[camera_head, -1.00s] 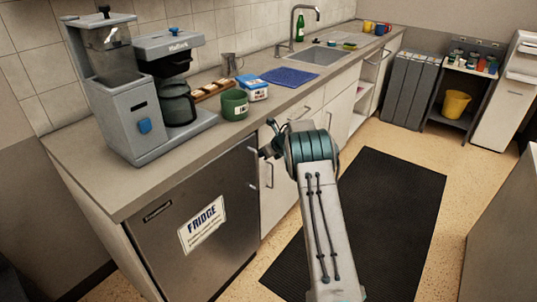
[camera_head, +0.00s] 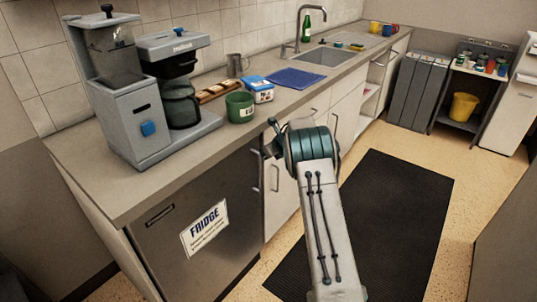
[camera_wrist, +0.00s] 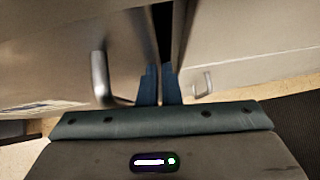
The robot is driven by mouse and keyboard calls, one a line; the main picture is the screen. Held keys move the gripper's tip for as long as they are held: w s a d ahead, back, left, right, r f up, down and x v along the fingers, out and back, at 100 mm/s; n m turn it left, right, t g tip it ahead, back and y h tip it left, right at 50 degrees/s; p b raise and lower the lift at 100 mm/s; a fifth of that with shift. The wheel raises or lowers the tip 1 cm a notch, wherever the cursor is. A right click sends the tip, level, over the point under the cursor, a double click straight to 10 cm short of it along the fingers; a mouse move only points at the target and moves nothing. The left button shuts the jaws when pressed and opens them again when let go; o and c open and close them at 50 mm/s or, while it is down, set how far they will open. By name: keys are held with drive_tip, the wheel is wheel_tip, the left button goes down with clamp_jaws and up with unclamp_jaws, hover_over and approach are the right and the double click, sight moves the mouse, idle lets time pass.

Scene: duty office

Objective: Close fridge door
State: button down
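The fridge is under the near end of the counter, and its dark grey door (camera_head: 165,255) bears a white FRIDGE sign (camera_head: 205,228). In the head view the door looks about flush with the cabinet fronts. In the wrist view the door (camera_wrist: 60,60) is on the left with its metal handle (camera_wrist: 101,78), and a narrow dark gap separates it from the pale cabinet front on the right. My gripper (camera_wrist: 160,72) has its blue fingers almost together, holding nothing, in front of that gap. Whether the fingertips touch the door is unclear.
A coffee machine (camera_head: 135,120), green mug (camera_head: 239,107), blue-and-white box (camera_head: 257,89) and blue cloth (camera_head: 296,78) stand on the counter. A cabinet handle (camera_wrist: 203,82) is right of my fingers. A black mat (camera_head: 400,210) covers open floor to the right.

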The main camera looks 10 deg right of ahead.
drive_tip(key=s+d+f+v, duration=0.1)
drive_tip(key=d+f+v, duration=0.1)
drive_tip(key=v, duration=1.1)
drive_tip(key=s+d+r+m+t+h+p, duration=0.15)
drive_tip(key=s+r+m+h, duration=0.25)
drive_tip(key=r+m, duration=0.7)
drive_tip(key=s+r+m+t+h+p, duration=0.2)
drive_tip(key=s+r+m+t+h, duration=0.15)
drive_tip(key=r+m, duration=0.75)
drive_tip(key=s+a+f+m+g+p, duration=0.1)
drive_tip(key=s+a+m+g, duration=0.2)
drive_tip(key=s+m, duration=0.4)
drive_tip(key=s+a+f+m+g+y+p, duration=0.1)
drive_tip(key=s+m, duration=0.6)
drive_tip(key=s, duration=1.1)
drive_tip(key=s+a+f+m+g+y+p, duration=0.1)
drive_tip(key=s+a+m+g, duration=0.4)
drive_tip(key=s, duration=0.7)
drive_tip(key=a+f+m+p, duration=0.1)
drive_tip(key=a+m, duration=0.1)
drive_tip(key=shift+s+a+f+g, duration=0.2)
drive_tip(key=shift+s+a+g, duration=0.05)
drive_tip(key=shift+s+g, duration=0.05)
